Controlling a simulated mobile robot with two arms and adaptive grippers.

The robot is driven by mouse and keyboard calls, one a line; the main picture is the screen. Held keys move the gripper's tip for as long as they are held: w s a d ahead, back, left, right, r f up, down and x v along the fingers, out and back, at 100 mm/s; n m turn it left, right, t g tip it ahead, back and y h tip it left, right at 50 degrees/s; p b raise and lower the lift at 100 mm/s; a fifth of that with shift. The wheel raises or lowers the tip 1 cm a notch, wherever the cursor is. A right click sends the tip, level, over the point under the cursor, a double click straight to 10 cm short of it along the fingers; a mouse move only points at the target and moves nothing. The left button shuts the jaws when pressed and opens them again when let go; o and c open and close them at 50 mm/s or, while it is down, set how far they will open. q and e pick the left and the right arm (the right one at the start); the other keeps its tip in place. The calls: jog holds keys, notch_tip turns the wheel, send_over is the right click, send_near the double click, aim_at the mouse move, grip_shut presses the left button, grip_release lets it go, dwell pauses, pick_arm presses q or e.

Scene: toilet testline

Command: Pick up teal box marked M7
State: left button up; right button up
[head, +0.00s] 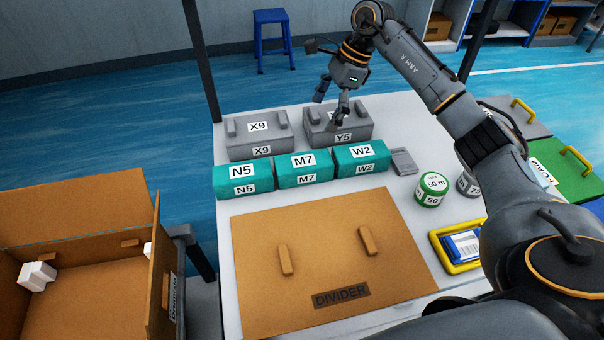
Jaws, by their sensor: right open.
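The teal box marked M7 (303,172) stands on the white table in a row of teal boxes. It sits between the teal box marked N5 (243,182) on its left and the teal box marked W2 (362,159) on its right. My right gripper (331,107) is open and empty. It points down over the grey box marked Y5 (354,130), behind the teal row and to the right of M7. My left gripper is not in view.
A grey box marked X9 (258,141) stands behind N5 and M7. A cardboard divider (345,235) lies flat in front. A green 50 m roll (432,190) and a yellow-rimmed tray (441,243) are at right. An open cardboard box (75,305) stands at left.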

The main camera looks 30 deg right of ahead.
aim_at(304, 160)
jog(key=x, duration=1)
jog(key=shift+d+f, duration=0.25)
jog(key=shift+f, duration=0.2)
jog(key=x, duration=0.1)
jog(key=p+x, duration=0.1)
jog(key=x, duration=0.2)
jog(key=shift+s+f, duration=0.3)
jog(key=shift+f, duration=0.05)
jog(key=shift+w+a+f+p, duration=0.15)
jog(key=shift+f+p, duration=0.15)
jog(key=shift+f, duration=0.2)
jog(key=c, duration=1.4)
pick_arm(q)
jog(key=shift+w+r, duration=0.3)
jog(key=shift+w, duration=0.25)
pick_arm(e)
jog(key=shift+c, duration=0.6)
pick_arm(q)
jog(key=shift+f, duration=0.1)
pick_arm(e)
jog(key=shift+r, duration=0.15)
